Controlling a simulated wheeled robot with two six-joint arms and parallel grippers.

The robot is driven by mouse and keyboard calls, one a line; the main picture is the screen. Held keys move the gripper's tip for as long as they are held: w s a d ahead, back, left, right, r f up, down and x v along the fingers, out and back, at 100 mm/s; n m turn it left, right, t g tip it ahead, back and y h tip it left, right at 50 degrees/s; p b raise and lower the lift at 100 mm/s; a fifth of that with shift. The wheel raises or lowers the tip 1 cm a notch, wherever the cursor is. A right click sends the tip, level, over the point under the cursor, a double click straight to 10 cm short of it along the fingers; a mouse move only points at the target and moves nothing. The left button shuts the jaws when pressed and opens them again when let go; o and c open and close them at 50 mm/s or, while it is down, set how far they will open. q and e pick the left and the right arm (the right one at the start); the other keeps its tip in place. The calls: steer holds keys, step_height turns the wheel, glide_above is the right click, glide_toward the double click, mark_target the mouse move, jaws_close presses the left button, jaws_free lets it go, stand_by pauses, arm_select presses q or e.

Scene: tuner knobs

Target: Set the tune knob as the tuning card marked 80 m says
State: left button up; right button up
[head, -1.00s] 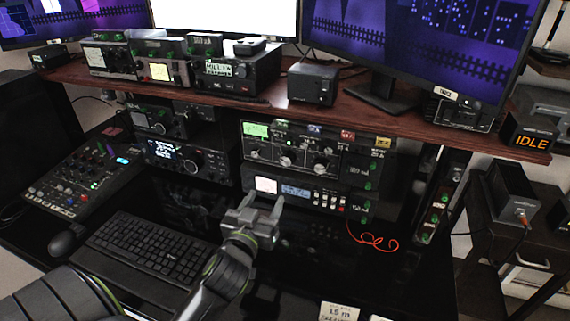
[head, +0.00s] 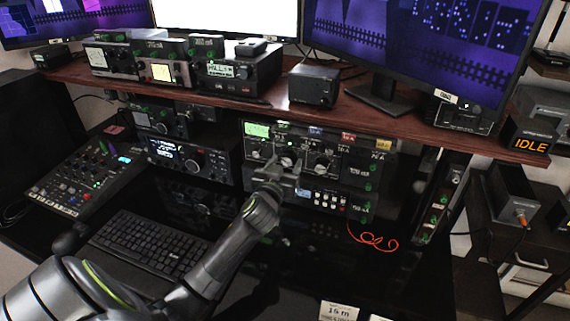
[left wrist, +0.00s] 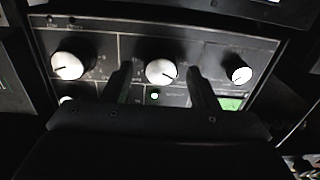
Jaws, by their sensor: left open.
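The black tuner panel (head: 345,173) stands under the shelf, with a lit green meter (head: 257,130) at its upper left. It has a row of pale knobs. The middle knob (head: 287,161) is just beyond my left gripper (head: 279,174). In the left wrist view the panel appears turned over, and my open left gripper (left wrist: 159,75) has one finger on each side of the middle knob (left wrist: 161,72), with gaps visible. Its dark mark points to the lower right there. A card (head: 338,312) at the front edge reads 15 m. I cannot make out a card reading 80 m.
A larger knob (left wrist: 68,65) and a smaller knob (left wrist: 240,74) flank the middle one. A lower unit (head: 310,194) with a display sits beneath the tuner. A red cable (head: 372,240) lies to the right. A keyboard (head: 150,243) lies to the left.

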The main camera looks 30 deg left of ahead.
arm_select(q)
steer(key=c, duration=1)
steer(key=m+p, duration=0.1)
steer(key=m, duration=0.3)
steer(key=shift+m, duration=0.4)
steer(key=m+p, duration=0.1)
steer(key=m, duration=0.4)
steer(key=shift+f+m, duration=0.1)
steer(key=shift+m, duration=0.2)
steer(key=m+p, duration=0.2)
steer(key=m, duration=0.3)
steer(key=shift+m+h, duration=0.3)
steer(key=m+p, duration=0.1)
steer(key=m, duration=0.3)
steer(key=shift+f+t, duration=0.2)
steer(key=shift+t, duration=0.1)
steer(key=shift+m, duration=0.4)
